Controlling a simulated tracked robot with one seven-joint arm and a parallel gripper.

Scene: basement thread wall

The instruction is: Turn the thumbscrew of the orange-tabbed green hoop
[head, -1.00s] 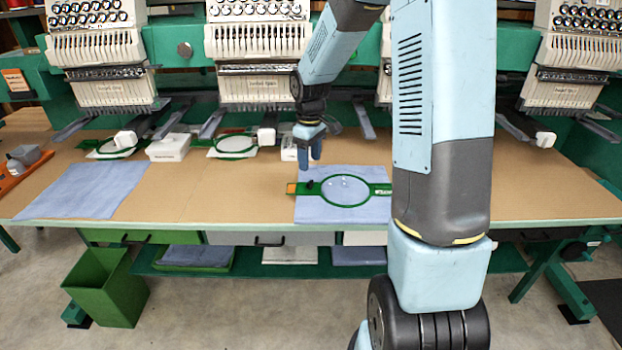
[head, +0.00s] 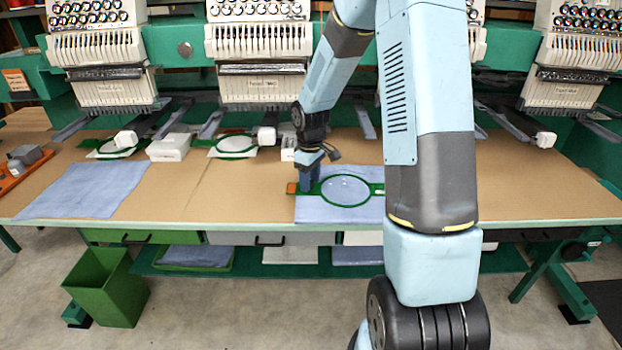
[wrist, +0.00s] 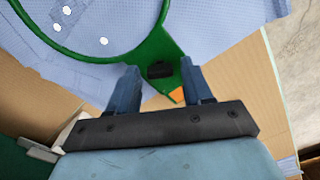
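The green hoop (head: 345,206) lies on a blue cloth (head: 318,212) at the front of the table, with its orange tab (head: 291,188) at the left end. My gripper (head: 310,188) is lowered over that tabbed end, and its fingers hide the thumbscrew in the head view. In the wrist view the black thumbscrew (wrist: 159,69) sits on the green bracket between my two blue fingers (wrist: 159,76). The fingers are apart, with a gap visible on each side of the thumbscrew. The orange tab (wrist: 176,94) shows close to the right finger.
Small white discs (wrist: 68,10) lie inside the hoop. Two other green hoops (head: 236,144) (head: 117,146) and white boxes (head: 169,147) stand farther back. Another blue cloth (head: 85,190) lies at left. Embroidery machines (head: 262,85) line the back. Bare table lies between the cloths.

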